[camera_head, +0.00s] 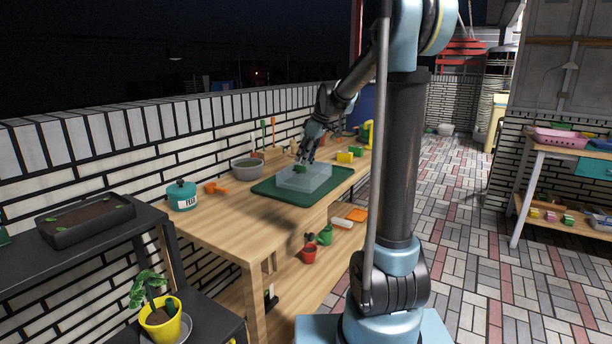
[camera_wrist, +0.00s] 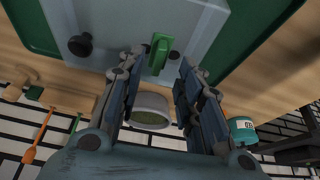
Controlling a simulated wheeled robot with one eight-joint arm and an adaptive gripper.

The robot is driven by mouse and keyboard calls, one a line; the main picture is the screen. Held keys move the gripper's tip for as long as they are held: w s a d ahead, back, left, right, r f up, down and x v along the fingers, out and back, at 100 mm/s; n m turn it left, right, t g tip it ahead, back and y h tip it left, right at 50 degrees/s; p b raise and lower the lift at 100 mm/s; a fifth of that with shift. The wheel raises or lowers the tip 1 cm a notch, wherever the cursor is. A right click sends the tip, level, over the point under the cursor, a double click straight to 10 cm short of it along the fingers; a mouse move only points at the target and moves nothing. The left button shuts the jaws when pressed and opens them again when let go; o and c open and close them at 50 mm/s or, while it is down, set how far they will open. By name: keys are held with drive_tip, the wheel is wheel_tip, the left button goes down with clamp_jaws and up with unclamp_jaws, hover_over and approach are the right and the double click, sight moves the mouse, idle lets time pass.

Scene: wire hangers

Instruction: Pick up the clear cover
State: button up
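The clear cover (camera_head: 318,181) is a see-through, box-like lid with a green handle (camera_wrist: 160,52). It rests on a dark green mat (camera_head: 268,190) on the wooden table. In the wrist view the clear cover (camera_wrist: 120,22) fills the top middle. My gripper (camera_head: 304,158) is above the cover, pointing down at it. In the wrist view my gripper (camera_wrist: 159,62) is open, with one finger on each side of the green handle. Gaps show between the fingers and the handle. Two dark round knobs (camera_wrist: 80,45) show near the cover's edge.
A grey bowl (camera_head: 246,169) and a teal tin (camera_head: 182,195) stand on the table to the left. Yellow blocks (camera_head: 345,157) and a yellow bottle (camera_head: 367,134) are at the far end. The white brick wall (camera_head: 150,158) runs along the back. The near table corner is clear.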

sight(305, 171)
drive_tip(key=shift+x, duration=1.85)
drive_tip(key=shift+w, duration=0.1)
drive_tip(key=shift+c, duration=0.5)
clamp_jaws()
drive_tip(key=shift+r, duration=0.15)
